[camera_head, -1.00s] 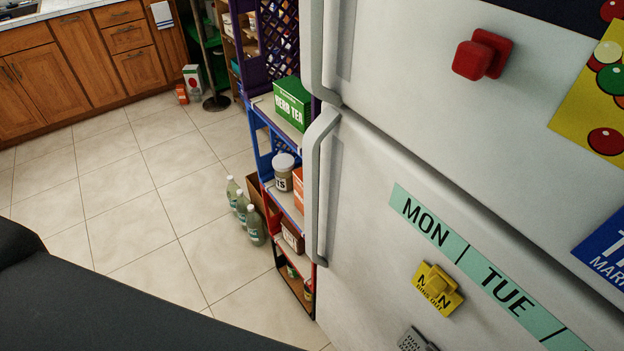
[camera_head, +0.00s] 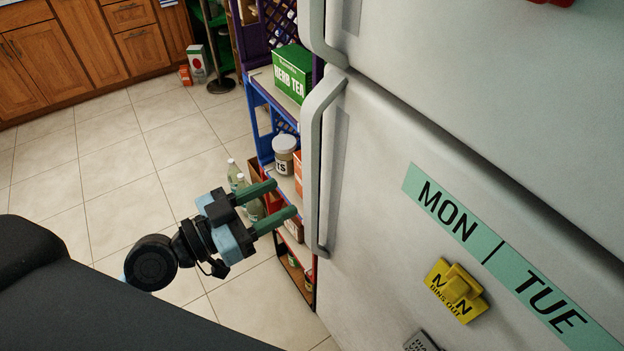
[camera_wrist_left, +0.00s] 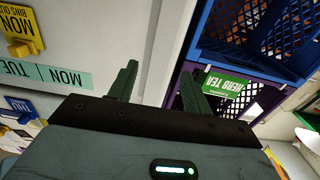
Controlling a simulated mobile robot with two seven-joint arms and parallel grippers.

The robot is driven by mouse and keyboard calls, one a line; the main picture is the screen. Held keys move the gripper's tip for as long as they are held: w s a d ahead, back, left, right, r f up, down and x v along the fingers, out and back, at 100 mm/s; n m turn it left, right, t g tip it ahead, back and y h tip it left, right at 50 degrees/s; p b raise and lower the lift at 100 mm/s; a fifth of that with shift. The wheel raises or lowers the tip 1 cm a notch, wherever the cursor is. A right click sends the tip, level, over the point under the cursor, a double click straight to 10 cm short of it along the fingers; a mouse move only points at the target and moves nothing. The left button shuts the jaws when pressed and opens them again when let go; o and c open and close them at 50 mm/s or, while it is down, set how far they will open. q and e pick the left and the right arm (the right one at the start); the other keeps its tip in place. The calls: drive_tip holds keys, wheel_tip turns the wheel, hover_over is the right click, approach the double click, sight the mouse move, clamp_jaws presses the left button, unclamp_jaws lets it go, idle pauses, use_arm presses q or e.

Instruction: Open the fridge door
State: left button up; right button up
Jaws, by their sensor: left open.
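The white fridge (camera_head: 420,140) fills the right of the head view, with an upper and a lower door, both shut. The lower door has a long pale vertical handle (camera_head: 313,165) on its left edge; the upper door's handle (camera_head: 318,32) is above it. My left gripper (camera_head: 285,199) is open and empty, its green fingers pointing right toward the lower handle, apart from it and a little to its left. In the left wrist view the fingers (camera_wrist_left: 158,90) stand apart with the fridge front (camera_wrist_left: 110,35) on the left. My right gripper is not in view.
Crate shelves (camera_head: 258,95) stand beside the fridge, holding a green tea box (camera_head: 293,73) and a jar (camera_head: 285,150). Bottles (camera_head: 233,172) stand on the floor behind my left gripper. The tiled floor (camera_head: 110,180) on the left is clear. Magnets (camera_head: 455,290) sit on the fridge.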

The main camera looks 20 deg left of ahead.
sight(306, 184)
use_arm(q)
drive_tip(key=p+x, duration=0.2)
drive_tip(key=x, duration=0.4)
drive_tip(key=shift+w+d+r, duration=0.15)
drive_tip(key=shift+w, duration=0.15)
drive_tip(key=shift+w+d, duration=0.4)
drive_tip(key=shift+w, duration=0.05)
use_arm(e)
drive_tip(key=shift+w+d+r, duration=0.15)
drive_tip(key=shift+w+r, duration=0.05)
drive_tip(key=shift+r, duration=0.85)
use_arm(q)
clamp_jaws()
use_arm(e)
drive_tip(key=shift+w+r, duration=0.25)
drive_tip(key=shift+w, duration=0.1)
